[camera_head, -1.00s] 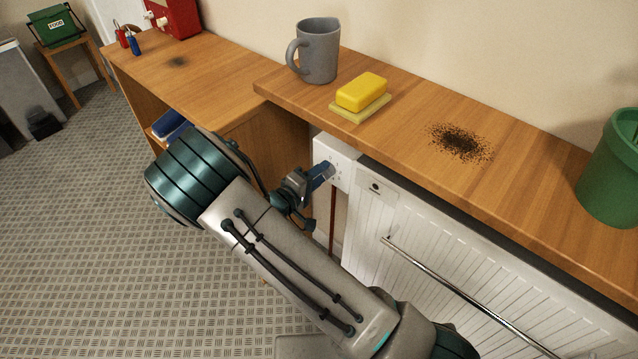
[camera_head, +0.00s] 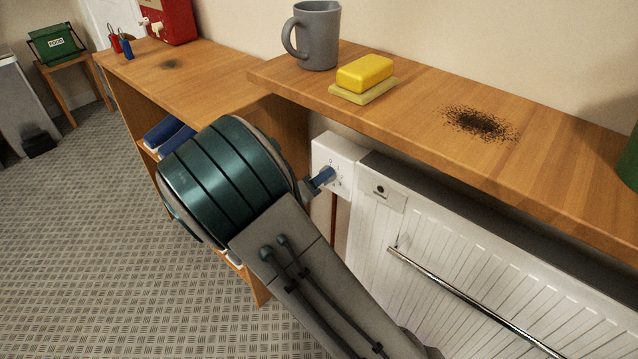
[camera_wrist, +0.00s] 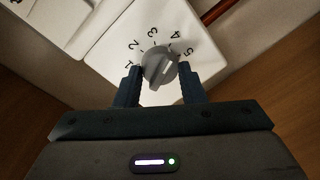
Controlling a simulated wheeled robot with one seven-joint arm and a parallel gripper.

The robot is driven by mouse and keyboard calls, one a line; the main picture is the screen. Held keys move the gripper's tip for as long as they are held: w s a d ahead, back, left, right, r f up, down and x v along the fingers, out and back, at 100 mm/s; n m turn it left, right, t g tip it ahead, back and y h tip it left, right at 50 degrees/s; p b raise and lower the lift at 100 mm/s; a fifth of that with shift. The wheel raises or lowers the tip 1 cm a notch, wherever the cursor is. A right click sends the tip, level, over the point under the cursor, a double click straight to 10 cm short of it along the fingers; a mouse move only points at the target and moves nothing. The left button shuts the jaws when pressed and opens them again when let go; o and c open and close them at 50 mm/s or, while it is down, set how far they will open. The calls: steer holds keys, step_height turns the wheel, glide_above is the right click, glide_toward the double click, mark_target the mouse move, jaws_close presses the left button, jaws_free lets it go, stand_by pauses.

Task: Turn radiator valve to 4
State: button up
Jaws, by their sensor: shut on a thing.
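The radiator valve is a round grey knob (camera_wrist: 160,70) on a white plate (camera_wrist: 108,30) with the digits 1 to 5 around it. A raised ridge on the knob slants from lower left to upper right, its upper end toward the 4; a pointer mark is too small to make out. My gripper (camera_wrist: 160,67) is shut on the knob, one dark finger on each side. In the head view the plate (camera_head: 334,150) sits left of the radiator, with my blue fingers (camera_head: 322,179) at it. My wrist hides most of the gripper and the knob there.
The white radiator (camera_head: 460,245) with a chrome rail (camera_head: 470,297) stands right of the valve. Open floor (camera_head: 90,250) lies left.

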stand_by(0.3)
steer(key=o, duration=1)
steer(key=shift+a, duration=0.1)
steer(key=p+v, duration=0.2)
steer(key=v, duration=1.1)
steer(key=shift+s+a, duration=0.15)
steer(key=shift+s, duration=0.2)
